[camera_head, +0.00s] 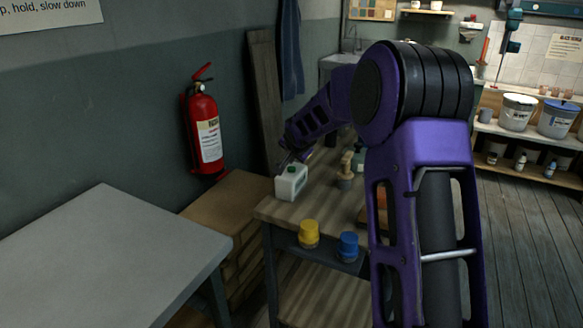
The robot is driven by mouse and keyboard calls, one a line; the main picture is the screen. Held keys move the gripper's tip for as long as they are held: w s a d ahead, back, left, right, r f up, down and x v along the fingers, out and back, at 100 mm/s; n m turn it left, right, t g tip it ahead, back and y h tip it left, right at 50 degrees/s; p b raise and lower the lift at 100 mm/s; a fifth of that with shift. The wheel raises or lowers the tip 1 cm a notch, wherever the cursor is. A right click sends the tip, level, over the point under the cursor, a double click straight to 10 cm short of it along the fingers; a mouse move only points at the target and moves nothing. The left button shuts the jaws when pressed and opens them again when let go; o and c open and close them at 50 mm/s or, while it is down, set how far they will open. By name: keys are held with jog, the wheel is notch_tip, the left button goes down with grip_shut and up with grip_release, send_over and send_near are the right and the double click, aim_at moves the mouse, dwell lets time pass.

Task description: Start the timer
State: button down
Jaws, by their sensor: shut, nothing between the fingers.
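My gripper (284,163) is shut and empty, just above and behind the device's upper left side. I cannot tell whether the fingertips touch it. My purple arm crosses the middle of the view and hides much of the bench's right side.
A brush-like tool (346,170) stands on the bench. A grey table (110,260) fills the left front. A fire extinguisher (204,130) hangs on the wall. Right-hand floor is clear.

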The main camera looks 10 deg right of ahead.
aim_at(291, 172)
jog(key=shift+r, duration=0.1)
notch_tip(291, 172, up, 5)
jog(key=p, duration=0.3)
dwell(0.7)
